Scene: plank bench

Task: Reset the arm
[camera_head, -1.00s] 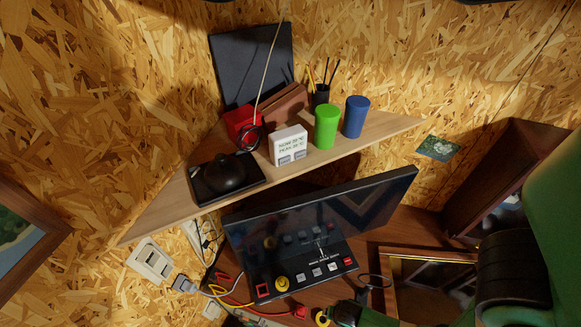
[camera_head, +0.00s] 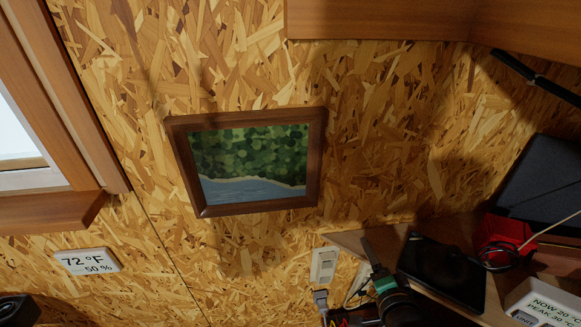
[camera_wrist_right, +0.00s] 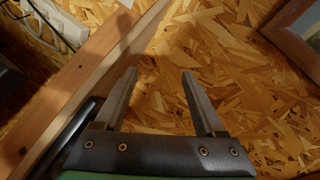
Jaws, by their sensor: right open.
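Chipboard wall lies behind the gap, and a wooden edge runs close by the left finger. Whether the fingers touch that edge I cannot tell. My left gripper is not in view.
The wooden shelf (camera_head: 345,239) carries a black flat pad (camera_head: 445,270), a red item (camera_head: 505,235) and a white display box (camera_head: 545,303). A framed picture (camera_head: 313,160), a wall switch (camera_head: 324,265), a thermometer panel (camera_head: 88,262) and a window frame (camera_head: 75,125) are on the wall. Open wall surrounds the picture.

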